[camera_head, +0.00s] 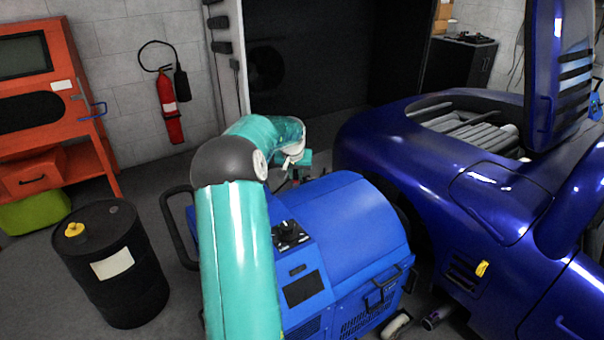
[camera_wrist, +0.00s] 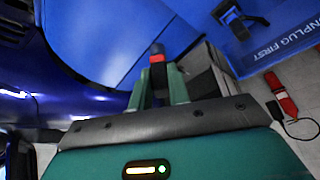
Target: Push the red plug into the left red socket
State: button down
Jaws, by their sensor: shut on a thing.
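In the wrist view my gripper (camera_wrist: 157,85) is shut on the red plug (camera_wrist: 157,59), which shows as a small red band with a dark end pointing away from me. The fingers stand on both sides of it. The plug is close to the blue machine's surface (camera_wrist: 110,40); I cannot tell whether it touches anything. In the head view my gripper (camera_head: 296,165) is small and partly hidden behind the blue dynamometer (camera_head: 345,215). I cannot make out the left red socket in either view.
The blue car (camera_head: 440,190) stands close on the right. A black drum (camera_head: 112,265) is at the lower left. A red cabinet (camera_head: 50,110) and a fire extinguisher (camera_head: 169,105) are by the wall. A blue panel reading "UNPLUG FIRST" (camera_wrist: 275,40) shows in the wrist view.

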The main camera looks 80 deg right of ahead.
jog(key=shift+w+a+n, duration=0.5)
jog(key=shift+w+a, duration=0.55)
jog(key=shift+w, duration=4.3)
jog(key=shift+w+a+n, duration=0.5)
jog(key=shift+w+a, duration=0.5)
jog(key=shift+w, duration=4.35)
notch_tip(320, 180, down, 7)
jog(key=shift+t, duration=0.4)
jog(key=shift+a, duration=0.15)
jog(key=shift+f, duration=0.6)
jog(key=shift+f, duration=0.7)
jog(key=shift+f, duration=0.1)
